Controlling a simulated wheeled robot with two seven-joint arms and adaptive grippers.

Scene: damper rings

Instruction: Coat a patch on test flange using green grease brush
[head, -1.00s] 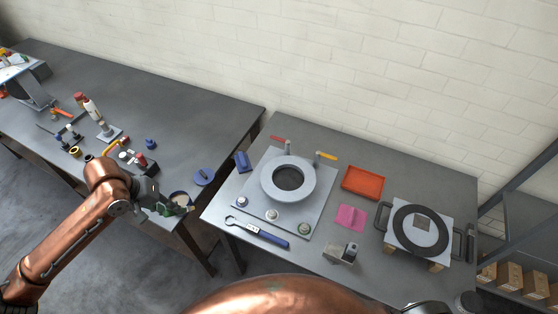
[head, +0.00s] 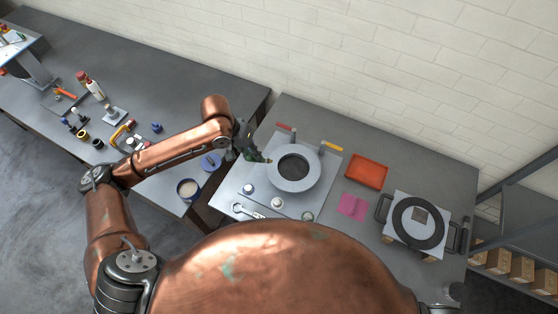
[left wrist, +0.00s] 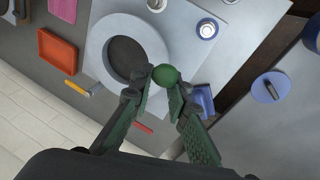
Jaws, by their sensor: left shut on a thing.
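My left gripper (head: 250,150) is shut on the green grease brush and sits at the left rim of the pale grey flange ring (head: 309,181). In the left wrist view the green rounded end of the brush (left wrist: 166,76) shows between the fingertips (left wrist: 160,88), over the flange ring (left wrist: 108,32). The fingers hide much of the brush, and I cannot tell whether its tip touches the flange. The flange lies on a light grey plate (head: 237,190) with a dark round opening in its middle. My right gripper is not in view.
An open tub with pale contents (head: 189,189) and a blue lid (head: 211,162) stand on the left table. An orange tray (head: 366,170), a pink cloth (head: 351,206) and a dark ring on a white block (head: 420,222) are right of the plate. Red and yellow handles (head: 331,147) stand behind the flange.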

